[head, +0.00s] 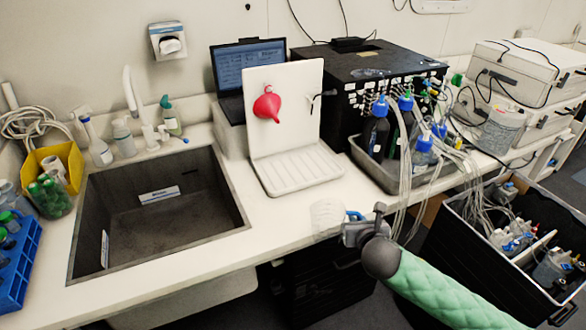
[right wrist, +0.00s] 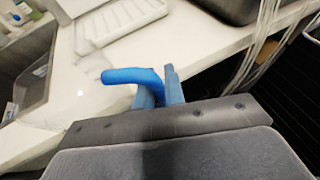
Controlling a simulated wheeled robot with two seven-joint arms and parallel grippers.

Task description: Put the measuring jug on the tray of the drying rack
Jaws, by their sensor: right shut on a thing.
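The measuring jug (head: 327,216) is a clear, faint vessel with a blue handle, at the counter's front edge in the head view. My right gripper (head: 353,217) is shut on its handle, which shows as a blue bar (right wrist: 130,75) between the fingers (right wrist: 160,88) in the right wrist view. The clear body barely shows there. The drying rack (head: 285,105) is a white upright board with a red funnel hung on it. Its ribbed white tray (head: 328,168) lies flat at its foot, behind the jug, and looks empty. The tray also shows in the right wrist view (right wrist: 98,40). My left gripper is out of view.
A dark sink (head: 238,212) is left of the rack. A grey tray (head: 362,160) of blue-capped bottles stands to the right, with tubes (head: 405,195) hanging over the counter edge near my right arm. A laptop (head: 247,65) is behind the rack. Counter between jug and rack is clear.

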